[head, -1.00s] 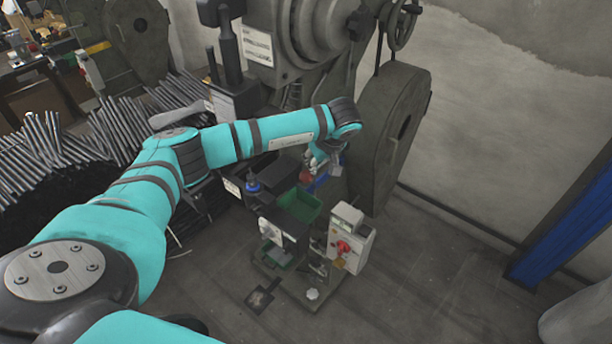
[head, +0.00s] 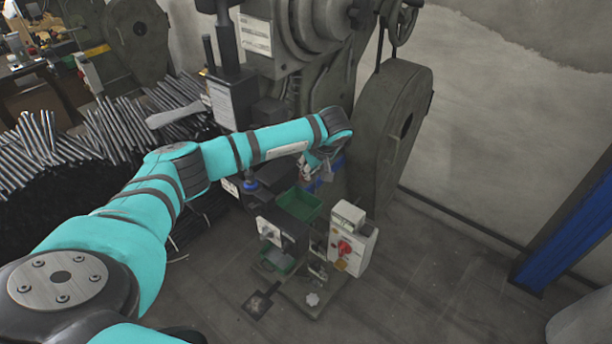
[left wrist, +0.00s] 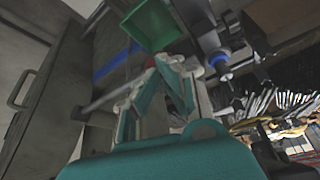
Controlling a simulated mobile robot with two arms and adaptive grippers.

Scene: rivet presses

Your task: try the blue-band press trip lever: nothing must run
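My left arm reaches from the lower left to the press, with the left gripper (head: 314,172) small beside the blue band (head: 336,168) in the head view. In the left wrist view, the gripper's (left wrist: 157,68) two teal fingers come close together at their tips. A small red part (left wrist: 150,62) shows right at the tips; I cannot tell whether it lies between them. The blue band (left wrist: 112,65) passes behind. A grey rod (left wrist: 105,97) lies left of the fingers. The trip lever is not clearly visible in the head view. My right gripper is not in view.
A box with a red rotary switch (head: 344,247) stands below the gripper, near green bins (head: 300,204). A large grey wheel guard (head: 392,130) stands right of the gripper. Rods (head: 110,135) are heaped at left. Floor at lower right (head: 430,270) is clear.

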